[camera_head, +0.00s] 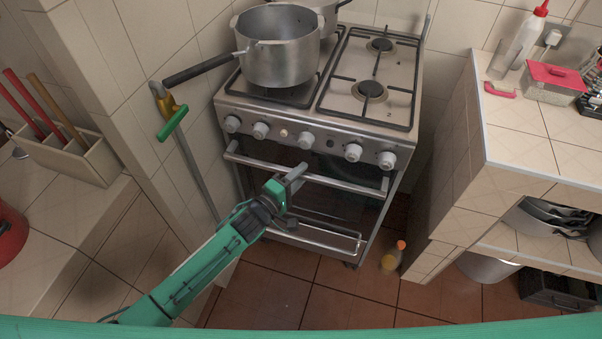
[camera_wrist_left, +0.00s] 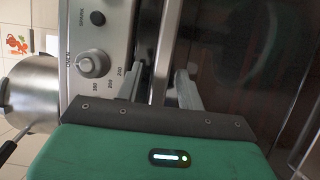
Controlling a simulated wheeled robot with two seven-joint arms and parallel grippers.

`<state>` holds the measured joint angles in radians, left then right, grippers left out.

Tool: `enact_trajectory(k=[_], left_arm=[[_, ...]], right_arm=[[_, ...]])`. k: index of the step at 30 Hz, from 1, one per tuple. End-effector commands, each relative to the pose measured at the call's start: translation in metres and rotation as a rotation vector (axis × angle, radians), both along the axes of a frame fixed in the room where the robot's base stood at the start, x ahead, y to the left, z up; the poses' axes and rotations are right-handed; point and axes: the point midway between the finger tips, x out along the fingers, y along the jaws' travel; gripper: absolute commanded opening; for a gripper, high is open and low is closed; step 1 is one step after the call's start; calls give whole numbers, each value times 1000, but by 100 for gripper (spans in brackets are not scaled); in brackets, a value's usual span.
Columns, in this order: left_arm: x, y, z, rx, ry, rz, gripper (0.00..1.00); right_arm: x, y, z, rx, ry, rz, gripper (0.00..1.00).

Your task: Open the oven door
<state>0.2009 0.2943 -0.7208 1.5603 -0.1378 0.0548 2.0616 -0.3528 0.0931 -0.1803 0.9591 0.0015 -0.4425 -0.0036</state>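The oven door (camera_head: 335,207) is a dark glass panel on the front of the steel stove, and it looks closed. Its silver bar handle (camera_head: 345,184) runs across the door's top, below the knobs. My left gripper (camera_head: 296,174) is at the middle of this handle. In the left wrist view the handle (camera_wrist_left: 168,45) passes between the two spread fingers (camera_wrist_left: 160,84), with a gap visible on the knob side. The fingers look open around the bar; contact on the far side is unclear. My right gripper is not in view.
A pot (camera_head: 278,62) stands on the stove's left burners, its long handle sticking out left. Knobs (camera_head: 306,141) line the stove front. A tiled counter (camera_head: 520,130) stands at right.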

Motion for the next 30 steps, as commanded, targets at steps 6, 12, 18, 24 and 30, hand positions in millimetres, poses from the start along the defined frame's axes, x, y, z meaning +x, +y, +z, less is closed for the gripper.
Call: enact_trajectory(k=[6,12,18,24,30], left_arm=[[7,-6,0,1,0,0,38],[7,-6,0,1,0,0,38],[7,-6,0,1,0,0,0],[6,-6,-1,1,0,0,0],[1,-5,-4,-3,-9,-2,0]], right_arm=[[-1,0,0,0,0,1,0],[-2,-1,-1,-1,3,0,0],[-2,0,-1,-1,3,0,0],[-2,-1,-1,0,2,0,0],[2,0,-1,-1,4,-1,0]])
